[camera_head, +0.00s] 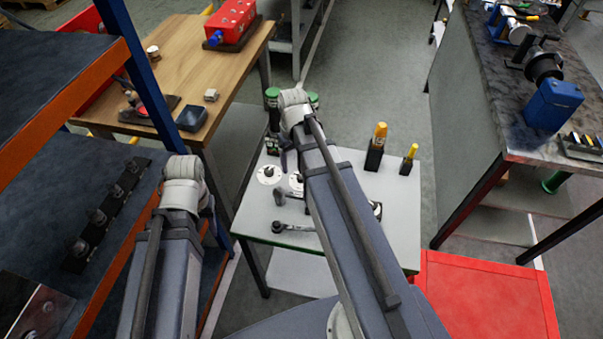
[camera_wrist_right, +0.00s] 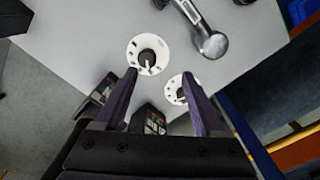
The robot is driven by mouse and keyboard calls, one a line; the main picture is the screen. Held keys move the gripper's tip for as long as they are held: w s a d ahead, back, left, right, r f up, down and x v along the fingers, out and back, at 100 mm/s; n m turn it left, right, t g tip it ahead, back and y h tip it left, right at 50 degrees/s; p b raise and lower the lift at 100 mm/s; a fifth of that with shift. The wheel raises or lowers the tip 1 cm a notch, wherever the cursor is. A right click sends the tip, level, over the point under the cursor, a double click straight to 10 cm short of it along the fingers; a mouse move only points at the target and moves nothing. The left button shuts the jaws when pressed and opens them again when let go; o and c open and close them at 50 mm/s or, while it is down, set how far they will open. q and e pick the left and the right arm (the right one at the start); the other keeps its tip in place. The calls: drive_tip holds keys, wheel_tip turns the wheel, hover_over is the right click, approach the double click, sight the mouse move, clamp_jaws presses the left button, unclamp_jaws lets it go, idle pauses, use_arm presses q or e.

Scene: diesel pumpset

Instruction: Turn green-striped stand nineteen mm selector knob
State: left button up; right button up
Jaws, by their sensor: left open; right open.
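The stand (camera_head: 392,222) has a pale top with a green stripe along its front edge. Two round white dials with black knobs sit on it, a left one (camera_head: 263,180) and a right one (camera_head: 296,186) partly behind my right arm. In the right wrist view, one dial (camera_wrist_right: 137,46) lies just beyond the fingertips and another dial (camera_wrist_right: 173,91) lies beside the right-hand finger. I cannot read which is nineteen mm. My right gripper (camera_wrist_right: 160,73) is open and empty above the stand, apart from both knobs. My left gripper (camera_head: 207,200) is open, left of the stand, its fingers mostly hidden.
A ratchet wrench (camera_head: 293,227) lies near the stand's front. A larger yellow-topped black holder (camera_head: 375,158) and a smaller one (camera_head: 406,167) stand at the back right. Black labelled boxes (camera_wrist_right: 152,120) stand by the dials. A shelf rack (camera_head: 128,70) flanks my left arm.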

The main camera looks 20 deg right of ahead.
drive_tip(key=shift+w+d, duration=0.15)
drive_tip(key=shift+d, duration=0.45)
drive_tip(key=shift+w+d, duration=0.15)
drive_tip(key=shift+d, duration=0.45)
drive_tip(key=shift+f, duration=0.15)
wheel_tip(320, 180, down, 8)
drive_tip(key=b, duration=0.8)
drive_tip(key=shift+a+r, duration=0.1)
drive_tip(key=shift+r, duration=0.1)
clamp_jaws()
